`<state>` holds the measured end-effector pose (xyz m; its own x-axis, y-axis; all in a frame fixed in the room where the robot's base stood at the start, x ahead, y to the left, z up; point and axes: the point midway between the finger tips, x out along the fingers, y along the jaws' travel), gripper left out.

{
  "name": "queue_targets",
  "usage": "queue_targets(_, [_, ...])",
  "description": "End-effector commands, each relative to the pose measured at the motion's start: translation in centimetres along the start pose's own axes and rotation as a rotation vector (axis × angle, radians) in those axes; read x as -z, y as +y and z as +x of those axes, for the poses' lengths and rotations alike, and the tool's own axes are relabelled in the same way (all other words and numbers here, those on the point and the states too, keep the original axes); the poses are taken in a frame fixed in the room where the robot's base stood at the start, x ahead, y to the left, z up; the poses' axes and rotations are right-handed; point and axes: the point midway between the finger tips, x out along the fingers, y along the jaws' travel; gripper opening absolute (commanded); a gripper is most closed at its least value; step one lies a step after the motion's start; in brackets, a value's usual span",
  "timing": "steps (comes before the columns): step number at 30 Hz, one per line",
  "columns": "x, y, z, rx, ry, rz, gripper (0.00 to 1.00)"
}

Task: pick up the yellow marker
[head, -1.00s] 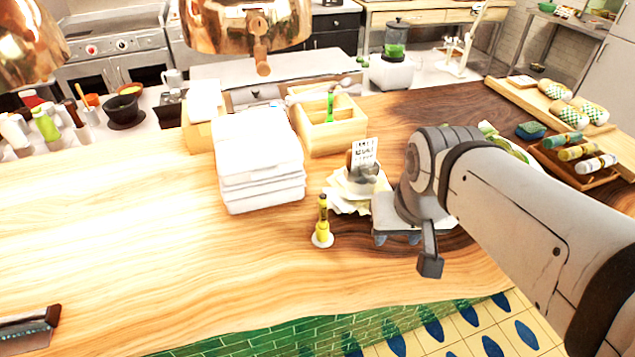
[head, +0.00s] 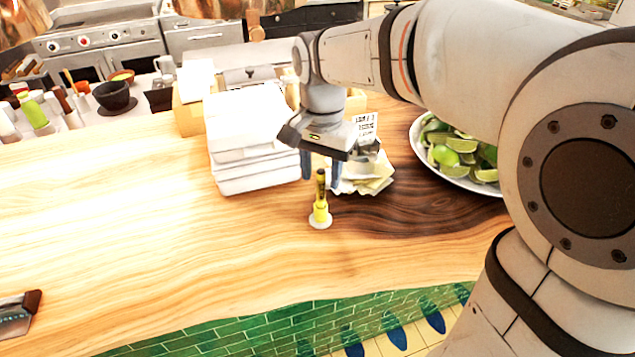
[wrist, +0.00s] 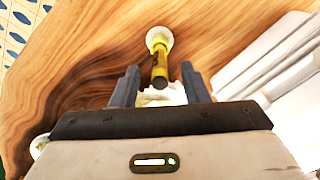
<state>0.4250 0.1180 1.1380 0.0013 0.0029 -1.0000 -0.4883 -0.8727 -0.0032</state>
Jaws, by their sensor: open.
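The yellow marker (head: 320,202) stands upright on a small white round base on the wooden counter (head: 130,250). Its upper part is dark. In the wrist view the marker (wrist: 160,58) shows just beyond the gap between the fingertips, and its white base is farther off. My gripper (head: 321,176) is open, pointing down, with its fingers behind the marker in the head view. In the wrist view my gripper (wrist: 160,75) has nothing between its fingers that I can see it holding.
A pile of paper notes (head: 368,178) with a printed card lies close on the right. A plate of limes (head: 455,160) is farther right. The counter's left and front are mostly clear.

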Motion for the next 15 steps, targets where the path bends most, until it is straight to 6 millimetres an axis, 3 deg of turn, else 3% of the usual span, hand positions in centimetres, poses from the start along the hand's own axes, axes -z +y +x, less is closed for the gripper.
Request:
queue_targets(6, [-0.1, 0.1, 3.0, -0.002, -0.002, -0.001, 0.41])
queue_targets(15, [0.0, 0.0, 3.5, 0.001, 0.001, -0.002, 0.40])
